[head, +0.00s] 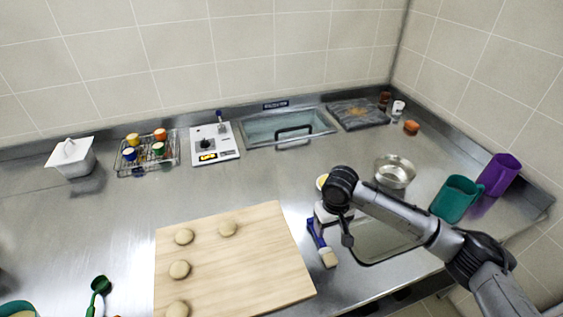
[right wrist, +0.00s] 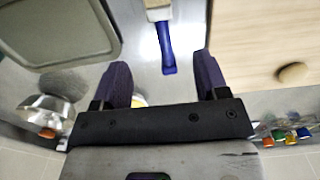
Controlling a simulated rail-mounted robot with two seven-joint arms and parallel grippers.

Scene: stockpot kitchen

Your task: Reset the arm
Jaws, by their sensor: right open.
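My right arm reaches in from the lower right in the head view. Its gripper (head: 325,213) is over the counter between the wooden board and the sunken basin. In the right wrist view the right gripper (right wrist: 160,65) has its two dark purple fingers wide apart, with nothing gripped between them. A brush with a blue handle (head: 315,233) and pale bristles lies on the counter just in front of the gripper. The brush (right wrist: 166,45) also shows in the right wrist view, its handle end pointing toward the gap between the fingers. My left gripper is not in view.
A wooden board (head: 255,265) carries several dough balls. A metal bowl (head: 394,172), a teal cup (head: 455,200) and a purple cup (head: 499,175) stand right. A jar rack (head: 147,153), scale (head: 214,144) and sink (head: 288,127) line the back. The left-middle counter is clear.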

